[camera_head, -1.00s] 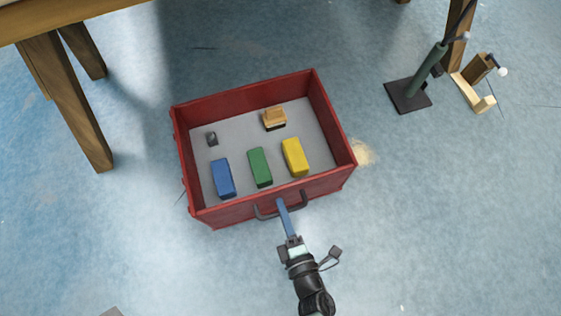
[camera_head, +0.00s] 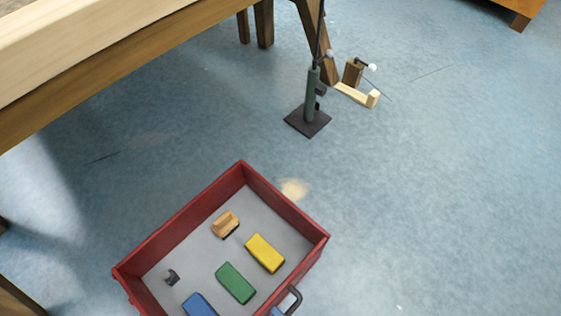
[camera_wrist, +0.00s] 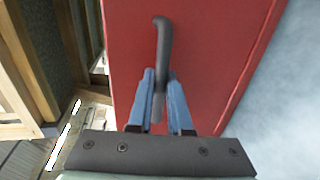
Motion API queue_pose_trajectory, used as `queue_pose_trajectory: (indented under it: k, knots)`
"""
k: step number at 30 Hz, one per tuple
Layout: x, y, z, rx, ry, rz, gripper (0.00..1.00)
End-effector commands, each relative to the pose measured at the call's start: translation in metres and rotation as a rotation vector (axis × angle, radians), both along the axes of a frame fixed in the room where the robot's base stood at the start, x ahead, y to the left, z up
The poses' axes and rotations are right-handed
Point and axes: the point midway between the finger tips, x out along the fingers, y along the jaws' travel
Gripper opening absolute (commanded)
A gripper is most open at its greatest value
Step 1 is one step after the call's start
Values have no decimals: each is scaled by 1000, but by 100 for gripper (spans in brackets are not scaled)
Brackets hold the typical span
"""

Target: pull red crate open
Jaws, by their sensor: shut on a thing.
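The red crate (camera_head: 186,217) stands on the blue floor in the lower middle of the head view, and its near end runs off the bottom edge. It is open at the top. A dark handle (camera_head: 293,299) is on its front wall. In the wrist view, the red front (camera_wrist: 215,45) and the bent dark handle (camera_wrist: 163,45) lie straight ahead. My gripper (camera_wrist: 161,85) has its two blue fingers closed around the handle. In the head view, only a small blue bit of it shows at the bottom edge.
Inside the crate are a blue block (camera_head: 198,304), a green block (camera_head: 236,283), a yellow block (camera_head: 264,253), a wooden piece (camera_head: 225,224) and a small dark piece (camera_head: 171,277). A wooden table (camera_head: 130,62) and a stand (camera_head: 308,118) are behind. Floor at right is clear.

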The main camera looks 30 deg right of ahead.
Motion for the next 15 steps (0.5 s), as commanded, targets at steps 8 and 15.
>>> queue_pose_trajectory:
  k: [8,15]
  knots:
    - [0,0,0,1,-1,1,29]
    - [-1,0,0,0,0,1,29]
